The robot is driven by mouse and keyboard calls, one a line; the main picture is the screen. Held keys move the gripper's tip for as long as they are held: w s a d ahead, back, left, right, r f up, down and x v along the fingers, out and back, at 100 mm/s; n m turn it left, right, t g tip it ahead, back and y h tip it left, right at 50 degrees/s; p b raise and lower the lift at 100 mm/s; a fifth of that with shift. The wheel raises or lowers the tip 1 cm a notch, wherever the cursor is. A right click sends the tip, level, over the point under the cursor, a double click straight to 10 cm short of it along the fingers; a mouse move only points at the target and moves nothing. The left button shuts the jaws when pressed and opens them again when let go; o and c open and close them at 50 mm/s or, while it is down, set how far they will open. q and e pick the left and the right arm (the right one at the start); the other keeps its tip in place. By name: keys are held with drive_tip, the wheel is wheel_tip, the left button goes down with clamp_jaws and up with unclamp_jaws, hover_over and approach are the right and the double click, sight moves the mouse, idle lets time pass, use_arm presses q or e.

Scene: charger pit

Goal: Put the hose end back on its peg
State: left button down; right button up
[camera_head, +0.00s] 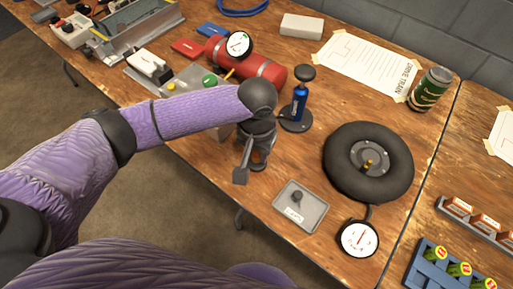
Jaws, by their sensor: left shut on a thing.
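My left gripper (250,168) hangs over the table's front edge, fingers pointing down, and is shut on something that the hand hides. I cannot make out the hose end or its peg with certainty. A black tyre (343,186) lies flat to the right of the gripper, with a brass valve at its hub. A short black hose joins it to a round white gauge (358,239). A blue hand pump (299,103) on a round black base stands just right of and behind the gripper, apart from it. My right gripper is not in view.
A red tank (262,74) with a gauge lies behind the gripper. A grey tray (314,215) with a small dark part sits near the front edge. A green can (429,88) stands at the back right. Bare wood (340,105) lies between pump and paper sheet.

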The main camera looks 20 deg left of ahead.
use_arm(q)
drive_tip(key=shift+f, duration=0.4)
drive_tip(key=c, duration=0.5)
unclamp_jaws()
drive_tip(key=shift+o, duration=0.8)
wheel_tip(320, 180, up, 10)
drive_tip(key=p, duration=0.5)
drive_tip(key=shift+f, duration=0.15)
drive_tip(key=shift+r, duration=0.2)
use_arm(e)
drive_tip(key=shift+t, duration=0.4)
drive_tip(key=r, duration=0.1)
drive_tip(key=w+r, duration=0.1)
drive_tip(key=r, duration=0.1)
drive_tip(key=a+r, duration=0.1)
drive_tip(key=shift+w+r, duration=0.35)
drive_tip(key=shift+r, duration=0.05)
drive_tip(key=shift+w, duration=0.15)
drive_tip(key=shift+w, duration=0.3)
